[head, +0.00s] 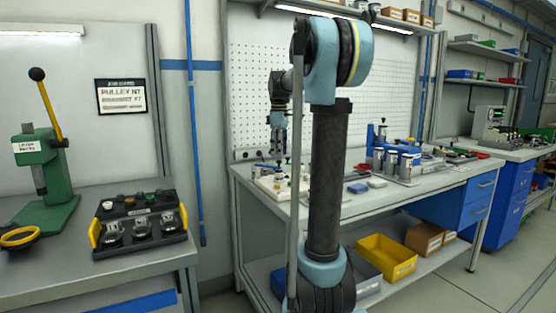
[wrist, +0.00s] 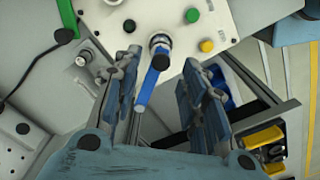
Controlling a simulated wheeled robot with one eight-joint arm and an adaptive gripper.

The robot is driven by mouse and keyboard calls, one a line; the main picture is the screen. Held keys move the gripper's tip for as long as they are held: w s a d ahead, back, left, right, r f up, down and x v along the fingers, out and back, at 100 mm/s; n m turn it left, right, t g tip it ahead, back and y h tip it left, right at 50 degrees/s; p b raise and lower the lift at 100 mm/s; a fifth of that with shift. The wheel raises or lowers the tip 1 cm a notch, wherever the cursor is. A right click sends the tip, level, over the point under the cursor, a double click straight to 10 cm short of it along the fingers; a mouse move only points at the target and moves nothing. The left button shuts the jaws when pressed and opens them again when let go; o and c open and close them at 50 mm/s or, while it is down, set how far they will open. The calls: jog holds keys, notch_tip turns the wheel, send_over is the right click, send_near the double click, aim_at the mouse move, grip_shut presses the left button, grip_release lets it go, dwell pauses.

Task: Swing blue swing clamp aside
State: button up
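In the wrist view, a blue lever-like bar (wrist: 148,88), which looks like the blue swing clamp, runs down from a round metal pivot (wrist: 160,42) on a pale plate (wrist: 120,18). My gripper (wrist: 161,62) is open, with one finger on each side of the blue bar. Gaps show between the bar and both fingers, and I see no contact. In the head view my gripper (head: 279,152) points down over the left part of the workbench. The clamp is too small to make out there.
The plate carries a green knob (wrist: 192,15), a yellow button (wrist: 206,46) and black knobs. Yellow-handled parts (wrist: 262,138) lie at lower right in the wrist view. The workbench (head: 335,208) holds several cylinders (head: 391,162) right of my arm. A yellow bin (head: 386,258) sits below.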

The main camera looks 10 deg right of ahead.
jog(key=shift+f, duration=1.6)
grip_shut()
